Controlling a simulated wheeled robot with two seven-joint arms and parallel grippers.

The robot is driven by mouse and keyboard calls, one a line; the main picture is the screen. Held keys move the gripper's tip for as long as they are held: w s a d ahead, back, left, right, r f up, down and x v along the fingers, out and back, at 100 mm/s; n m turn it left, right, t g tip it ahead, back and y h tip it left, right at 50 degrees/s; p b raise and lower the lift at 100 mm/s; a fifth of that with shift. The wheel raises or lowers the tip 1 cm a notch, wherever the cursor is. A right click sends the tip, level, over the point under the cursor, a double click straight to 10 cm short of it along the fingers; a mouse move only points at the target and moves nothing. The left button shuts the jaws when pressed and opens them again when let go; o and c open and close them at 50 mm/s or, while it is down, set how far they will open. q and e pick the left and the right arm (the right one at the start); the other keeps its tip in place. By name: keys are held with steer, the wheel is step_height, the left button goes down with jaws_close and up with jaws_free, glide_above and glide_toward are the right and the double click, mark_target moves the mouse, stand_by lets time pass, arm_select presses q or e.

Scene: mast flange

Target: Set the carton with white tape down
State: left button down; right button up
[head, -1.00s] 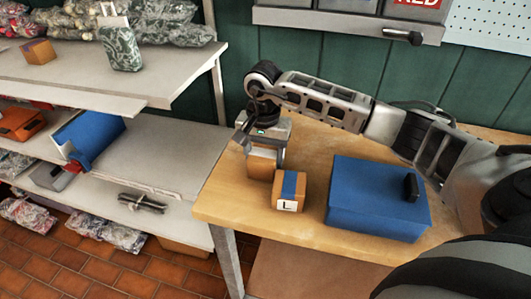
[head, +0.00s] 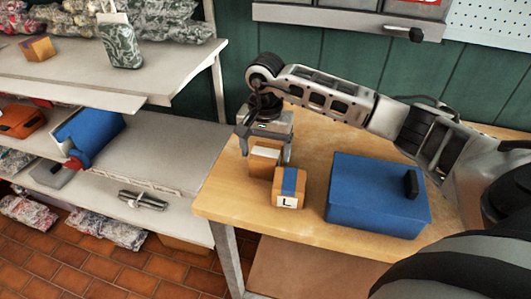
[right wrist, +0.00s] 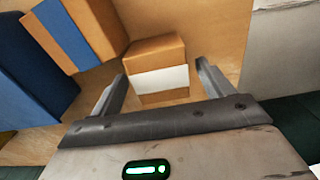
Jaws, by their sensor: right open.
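The carton with white tape (head: 263,163) is a small brown box standing on the wooden table near its left end. It also shows in the right wrist view (right wrist: 155,52), with the white band across its near side. My right gripper (head: 266,157) is above it, pointing down and open, with one finger on either side of the carton's upper part. In the right wrist view the fingers (right wrist: 161,72) stand apart from the carton, with gaps at both sides. My left gripper is in neither view.
A carton with blue tape and an "L" label (head: 289,188) stands close in front and to the right. A blue box with a black handle (head: 376,197) is further right. The wooden table (head: 235,205) ends just left of the cartons; grey shelves (head: 170,140) stand beyond.

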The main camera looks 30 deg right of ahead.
step_height(320, 180, up, 10)
steer(key=b, duration=0.1)
steer(key=shift+o, duration=0.4)
steer(key=shift+r, duration=0.2)
steer(key=t+h, duration=0.3)
glide_toward(264, 154)
steer(key=b+x, duration=0.1)
steer(key=x, duration=0.5)
steer(key=shift+s+d+f+b, duration=0.1)
steer(key=shift+d+f+b, duration=0.05)
steer(key=shift+f+b, duration=0.2)
steer(key=p+x, duration=0.1)
steer(key=x, duration=0.3)
steer(key=shift+f, duration=0.35)
steer(key=shift+w+d+f, duration=0.2)
steer(key=shift+w+f, duration=0.15)
steer(key=shift+f, duration=0.2)
steer(key=c, duration=1.2)
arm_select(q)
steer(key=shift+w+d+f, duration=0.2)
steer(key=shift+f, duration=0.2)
arm_select(e)
steer(key=shift+r, duration=0.1)
steer(key=shift+c, duration=0.6)
